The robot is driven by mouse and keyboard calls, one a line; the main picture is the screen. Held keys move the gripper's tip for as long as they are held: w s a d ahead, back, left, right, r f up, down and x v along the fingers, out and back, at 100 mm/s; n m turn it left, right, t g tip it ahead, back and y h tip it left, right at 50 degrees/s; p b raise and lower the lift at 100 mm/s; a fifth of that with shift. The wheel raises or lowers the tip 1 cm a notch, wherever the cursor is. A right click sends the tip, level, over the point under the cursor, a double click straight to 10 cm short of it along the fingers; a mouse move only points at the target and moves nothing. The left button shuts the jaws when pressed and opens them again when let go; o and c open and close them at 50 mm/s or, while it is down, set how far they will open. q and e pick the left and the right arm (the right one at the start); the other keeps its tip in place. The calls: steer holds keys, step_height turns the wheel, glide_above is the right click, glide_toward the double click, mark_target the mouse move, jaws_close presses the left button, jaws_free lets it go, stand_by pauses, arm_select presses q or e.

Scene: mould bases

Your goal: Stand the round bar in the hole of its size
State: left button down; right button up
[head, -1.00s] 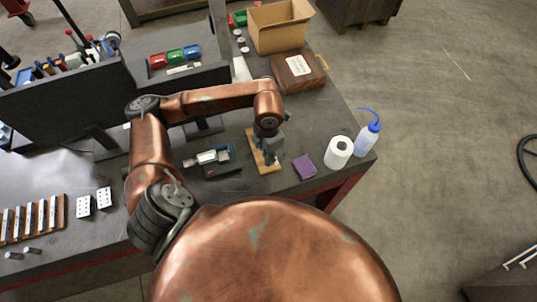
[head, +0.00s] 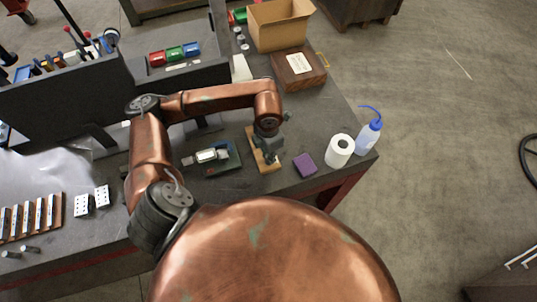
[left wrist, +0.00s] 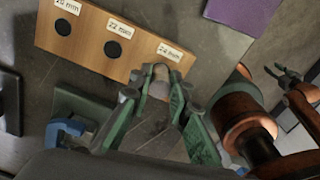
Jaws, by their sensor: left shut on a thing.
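The wooden board (head: 271,168) lies near the front edge of the bench. In the left wrist view the board (left wrist: 85,40) shows a row of holes with white size labels; the 20 mm hole (left wrist: 62,27) and the 22 mm hole (left wrist: 112,49) look dark and empty. My left gripper (head: 267,156) is over the board, fingers down. In the left wrist view its fingertips (left wrist: 156,80) are shut on the round bar (left wrist: 161,70) at the last label. They hide the hole there, so I cannot tell how deep the bar is. My right gripper (left wrist: 286,76) shows small at the right of that view.
A purple block (head: 305,165), a white roll (head: 339,151) and a blue-capped bottle (head: 369,133) stand right of the board. A vise-like tool (head: 208,156) lies to its left. A wooden box (head: 299,75) and an open carton (head: 280,25) are behind.

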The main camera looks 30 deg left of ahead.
arm_select(q)
steer(key=shift+f+b, duration=0.35)
steer(key=shift+f, duration=0.1)
stand_by(0.4)
steer(key=c, duration=1.7)
jaws_free()
steer(key=shift+c, duration=0.2)
steer(key=shift+r, duration=0.1)
step_height(320, 180, up, 12)
